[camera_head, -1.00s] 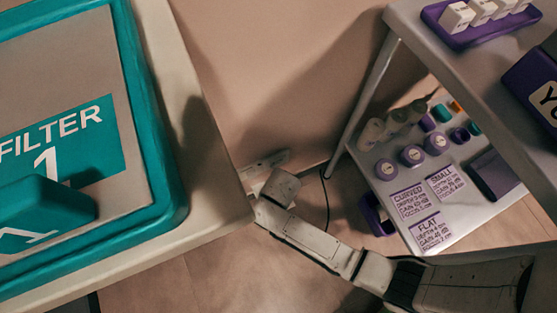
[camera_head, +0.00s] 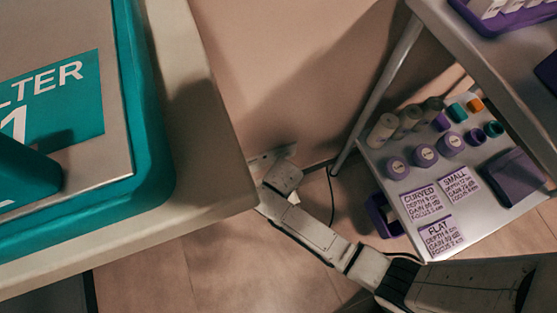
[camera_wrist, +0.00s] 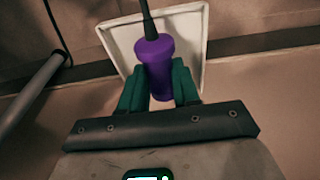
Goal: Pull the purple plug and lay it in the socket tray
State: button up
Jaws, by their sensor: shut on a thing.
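The purple plug (camera_wrist: 157,65) is between the two green fingers of my gripper (camera_wrist: 160,90) in the wrist view, and the gripper is shut on it. A dark cable runs up from the plug's top. Behind the plug is a white square tray-like piece with a raised rim (camera_wrist: 192,22); I cannot tell whether the plug touches it. In the head view my arm reaches down to the wall's foot, and its wrist hides the fingers and plug. A pale piece (camera_head: 268,158) shows at the wall just behind the wrist.
A bench with a teal-rimmed panel (camera_head: 150,150) stands at the left. A cart at the right has a lower shelf (camera_head: 455,238) with bottles, purple-capped jars and labels, and a leg (camera_head: 375,95). A purple bin (camera_head: 383,215) and a black cable (camera_head: 331,200) are near the cart.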

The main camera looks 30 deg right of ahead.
jog(key=o, duration=1.1)
jog(key=shift+r, duration=0.1)
jog(key=r+p, duration=0.2)
jog(key=r, duration=0.1)
jog(key=s+r+p, duration=0.1)
jog(key=r+p, duration=0.1)
jog(key=r, duration=0.2)
jog(key=r+p, duration=0.2)
jog(key=r, duration=0.1)
jog(key=shift+s+a+r, duration=0.15)
jog(key=shift+s+r, duration=0.1)
jog(key=shift+s, duration=0.1)
jog(key=s+d+r+n, duration=0.2)
jog(key=s+d+r, duration=1)
jog(key=s+r, duration=0.15)
jog(key=shift+g, duration=0.4)
notch_tip(320, 180, up, 33)
jog(key=p, duration=3.3)
jog(key=shift+w+d+r, duration=0.1)
jog(key=shift+w, duration=0.05)
